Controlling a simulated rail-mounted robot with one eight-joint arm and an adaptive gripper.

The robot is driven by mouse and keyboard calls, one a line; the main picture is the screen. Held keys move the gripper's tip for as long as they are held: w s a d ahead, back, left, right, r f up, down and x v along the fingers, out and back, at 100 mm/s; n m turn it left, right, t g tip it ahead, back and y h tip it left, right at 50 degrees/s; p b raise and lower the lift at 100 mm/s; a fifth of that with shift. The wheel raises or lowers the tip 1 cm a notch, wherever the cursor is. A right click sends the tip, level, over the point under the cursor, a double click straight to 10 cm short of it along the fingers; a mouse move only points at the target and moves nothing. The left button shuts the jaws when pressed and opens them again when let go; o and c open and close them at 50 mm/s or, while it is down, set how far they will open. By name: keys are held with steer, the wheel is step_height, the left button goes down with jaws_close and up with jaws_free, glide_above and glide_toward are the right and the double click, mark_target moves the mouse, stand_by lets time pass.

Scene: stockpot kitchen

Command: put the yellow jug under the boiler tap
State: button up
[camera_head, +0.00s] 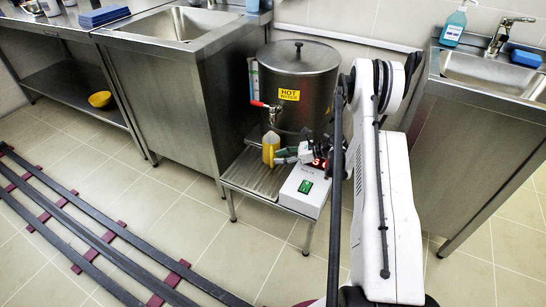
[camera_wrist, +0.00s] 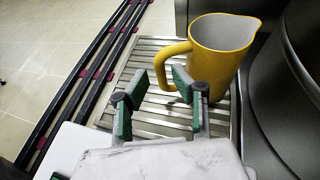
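The yellow jug (camera_head: 270,148) stands upright on the slatted metal tray (camera_head: 247,177), below the boiler tap (camera_head: 272,114) with its red handle. In the wrist view the jug (camera_wrist: 219,62) looks empty inside, and its handle (camera_wrist: 172,52) faces my gripper. My gripper (camera_wrist: 174,76) is open, with its green-padded fingers apart and their tips close to the handle. I cannot tell whether they touch it. In the head view my gripper (camera_head: 284,155) is just right of the jug. The steel boiler (camera_head: 305,86) carries a yellow hot-water label.
A white control box (camera_head: 304,190) with a red display and green switch sits right of the tray. Steel sink units stand left (camera_head: 170,95) and right (camera_head: 470,140). A yellow bowl (camera_head: 99,99) lies on a low shelf at left. Floor in front is clear beside the rails.

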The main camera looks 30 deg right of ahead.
steer(key=p+v, duration=0.2)
steer(key=v, duration=0.5)
steer(key=shift+s+d+r, duration=0.15)
steer(key=shift+s+d, duration=0.1)
steer(key=shift+d, duration=0.05)
steer(key=shift+r, duration=0.25)
steer(key=w+a+r+n+g+h, duration=0.15)
steer(key=a+r, duration=0.25)
steer(key=r, duration=0.4)
steer(key=w+a+r+n+h, duration=0.1)
steer(key=w+a+r+n, duration=0.2)
steer(key=r, duration=0.4)
steer(key=s+a+r+n+g+h, duration=0.1)
steer(key=s+a+r+n, duration=0.2)
steer(key=a+r, duration=0.25)
steer(key=s+a+r+n+h, duration=0.1)
steer(key=s+a+r+n, duration=0.2)
steer(key=a+r, duration=0.25)
steer(key=s+a+r+n+h, duration=0.2)
steer(key=s+a+r+n, duration=0.15)
steer(key=s+r, duration=0.2)
steer(key=s+a+r+n+h, duration=0.1)
steer(key=s+a+r+n, duration=0.25)
steer(key=s, duration=0.25)
steer(key=s+a+n+t+h, duration=0.1)
steer(key=s+a+n+h, duration=0.2)
steer(key=s+n, duration=0.5)
steer(key=s+a+r, duration=0.1)
steer(key=s, duration=0.6)
steer(key=shift+s, duration=0.25)
